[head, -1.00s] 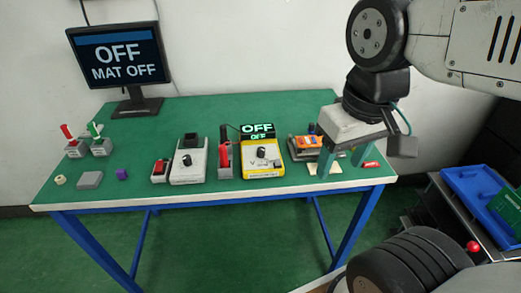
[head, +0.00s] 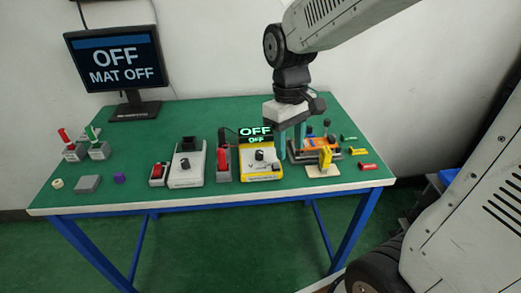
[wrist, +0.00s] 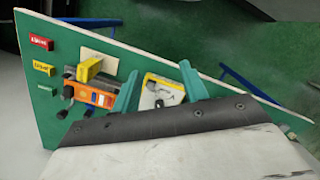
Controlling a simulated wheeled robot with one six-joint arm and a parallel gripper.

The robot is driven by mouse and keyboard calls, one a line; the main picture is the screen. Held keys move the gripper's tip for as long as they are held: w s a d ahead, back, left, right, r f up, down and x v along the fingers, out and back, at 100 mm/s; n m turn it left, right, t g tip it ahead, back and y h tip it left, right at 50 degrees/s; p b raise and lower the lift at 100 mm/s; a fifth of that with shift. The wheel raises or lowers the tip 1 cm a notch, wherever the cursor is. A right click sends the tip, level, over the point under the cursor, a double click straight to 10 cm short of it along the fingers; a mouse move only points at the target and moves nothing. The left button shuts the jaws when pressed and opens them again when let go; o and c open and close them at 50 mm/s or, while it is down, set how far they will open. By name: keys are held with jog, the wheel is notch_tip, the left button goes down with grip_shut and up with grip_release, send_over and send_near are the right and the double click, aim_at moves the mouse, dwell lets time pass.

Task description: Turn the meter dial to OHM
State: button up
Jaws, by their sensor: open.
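The yellow meter (head: 262,165) stands on the green table, right of centre in the head view, with a black dial (head: 259,155) on its pale face. Its raised display (head: 256,134) reads OFF in green. The meter (wrist: 162,92) also shows in the wrist view between my teal fingers, partly hidden by them. My gripper (head: 291,142) points down, open and empty, above and slightly right of the meter in the head view. In the wrist view its fingertips (wrist: 160,82) are spread apart, and the dial is small and unclear.
An orange device (head: 322,144) and a yellow upright block (head: 325,158) stand right of the meter. A red lever (head: 223,158) stands close on its left, beside a grey box with a knob (head: 186,164). A monitor (head: 118,60) at the back left reads OFF, MAT OFF.

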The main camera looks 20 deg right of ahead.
jog(key=w+f+n, duration=0.4)
jog(key=w+f, duration=0.1)
jog(key=w, duration=0.5)
jog(key=n+t, duration=0.1)
jog(key=n, duration=0.2)
send_over(261, 152)
jog(key=shift+s+a+f, duration=0.1)
jog(key=shift+s, duration=0.1)
jog(key=shift+w+r+n+t, duration=0.15)
jog(key=shift+r+n+t, duration=0.05)
jog(key=shift+n+t, duration=0.1)
jog(key=shift+w+f, duration=0.1)
jog(key=shift+f, duration=0.4)
notch_tip(261, 152, down, 7)
jog(key=shift+r, duration=0.1)
grip_shut()
